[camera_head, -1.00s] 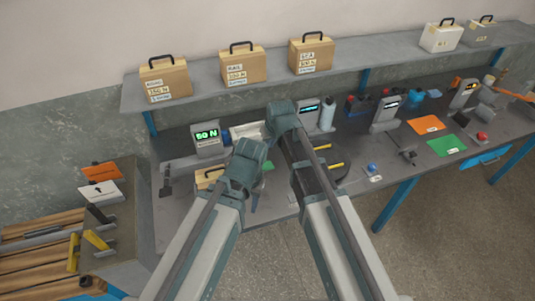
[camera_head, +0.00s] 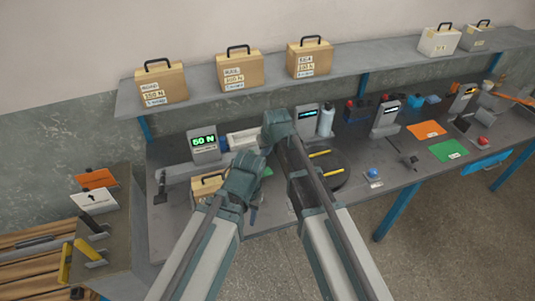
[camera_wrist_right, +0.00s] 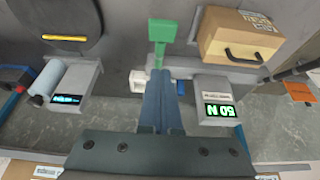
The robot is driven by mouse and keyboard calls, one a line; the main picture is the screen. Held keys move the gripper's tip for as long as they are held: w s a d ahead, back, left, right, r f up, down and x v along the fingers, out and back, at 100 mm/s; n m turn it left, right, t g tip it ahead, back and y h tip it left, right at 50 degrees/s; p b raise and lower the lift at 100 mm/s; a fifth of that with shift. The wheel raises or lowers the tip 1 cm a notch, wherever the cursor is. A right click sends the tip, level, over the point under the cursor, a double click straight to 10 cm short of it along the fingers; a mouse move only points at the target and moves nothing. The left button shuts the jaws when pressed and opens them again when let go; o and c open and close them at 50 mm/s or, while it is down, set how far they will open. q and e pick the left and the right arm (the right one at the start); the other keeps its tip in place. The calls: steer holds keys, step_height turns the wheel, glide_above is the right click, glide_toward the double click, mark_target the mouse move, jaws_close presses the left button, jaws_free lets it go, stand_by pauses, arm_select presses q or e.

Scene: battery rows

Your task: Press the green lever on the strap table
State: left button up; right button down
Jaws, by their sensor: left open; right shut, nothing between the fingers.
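The green lever (camera_wrist_right: 161,33) shows in the right wrist view as a green block on a stem, on the grey bench fixture beside the "50 N" display (camera_wrist_right: 222,108). My right gripper (camera_wrist_right: 161,72) is shut and empty, its dark blue fingertips close to the lever's stem; I cannot tell whether they touch. In the head view only a small green patch (camera_head: 267,172) shows between my arms. My right gripper (camera_head: 277,124) is there the upper one, over the bench. My left gripper (camera_head: 247,163) is open, seen from behind, its fingers mostly hidden, in front of the display (camera_head: 203,143).
A tan case (camera_head: 207,185) stands on the bench close to my left gripper. Several cases stand on the shelf (camera_head: 200,107) behind. A wooden-slatted unit (camera_head: 25,262) is at the left.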

steer(key=b, duration=0.5)
glide_above(265, 169)
step_height(265, 169, down, 6)
steer(key=shift+s+r, duration=0.1)
steer(key=shift+s, duration=0.05)
steer(key=shift+s+d+f+b, duration=0.1)
steer(key=shift+s+f+b, duration=0.15)
steer(key=shift+f+b, duration=0.25)
steer(key=shift+s+d+f+b, duration=0.1)
steer(key=shift+s+f+b, duration=0.15)
steer(key=shift+f+b, duration=0.25)
steer(key=shift+s+f+b, duration=0.25)
steer(key=shift+f+b, duration=0.15)
steer(key=shift+f, duration=0.15)
